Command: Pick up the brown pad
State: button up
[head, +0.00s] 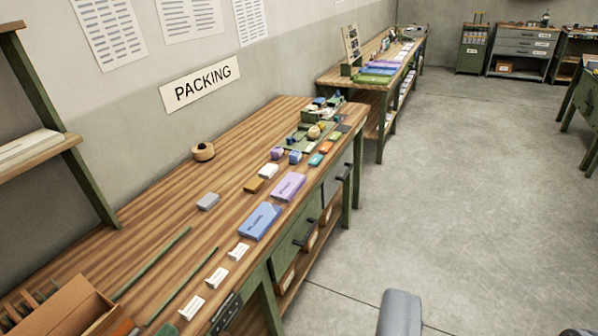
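A small brown pad (254,185) lies flat on the wooden packing bench, near its middle. A white block (268,171) lies just beyond it and a grey block (208,201) lies to its left. A purple flat pack (287,187) is to its right. A grey rounded part of mine (400,314) shows at the bottom edge, over the floor and well apart from the pad. My gripper's fingers cannot be made out clearly, and nothing is visibly held.
The packing bench (150,235) runs along the left wall. A blue pack (260,221), white cards (217,278), green strips and an open cardboard box (70,306) lie nearer. A tape roll (203,152) is near the wall. The floor (460,210) to the right is clear.

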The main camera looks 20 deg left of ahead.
aim_at(253, 186)
jog(key=z, duration=0.15)
jog(key=i, duration=1.25)
jog(key=u, duration=0.4)
jog(key=i, duration=1.2)
jog(key=u, duration=1.05)
jog(key=i, duration=0.6)
jog(key=u, duration=0.35)
